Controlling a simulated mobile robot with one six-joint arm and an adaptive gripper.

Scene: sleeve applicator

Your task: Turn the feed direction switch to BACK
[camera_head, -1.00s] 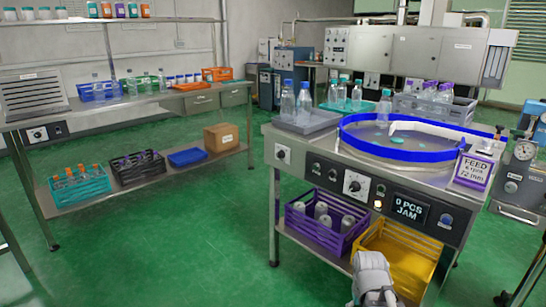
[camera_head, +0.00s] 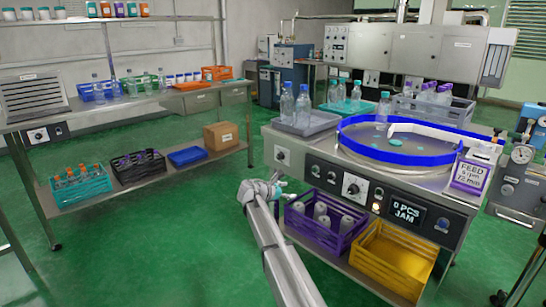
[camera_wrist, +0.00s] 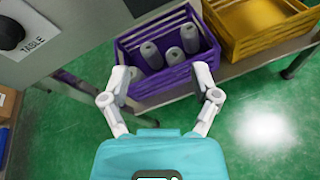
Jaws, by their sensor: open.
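The sleeve machine's front panel (camera_head: 325,183) carries a knob at its left end (camera_head: 281,155), a larger white-plated dial (camera_head: 354,186) and small switches (camera_head: 316,169). I cannot read which one is the feed direction switch. My gripper (camera_head: 285,190) is in front of the panel's left part, below the left-end knob and apart from the panel. In the wrist view my gripper (camera_wrist: 161,78) is open and empty, its fingers spread over the purple crate (camera_wrist: 142,90). A black knob (camera_wrist: 10,32) labelled TABLE shows at that view's upper left.
A purple crate of rolls (camera_head: 320,232) and a yellow crate (camera_head: 385,272) sit on the shelf below the panel. A blue-rimmed bowl (camera_head: 350,150) stands on top. Green floor (camera_head: 180,255) is clear to the left.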

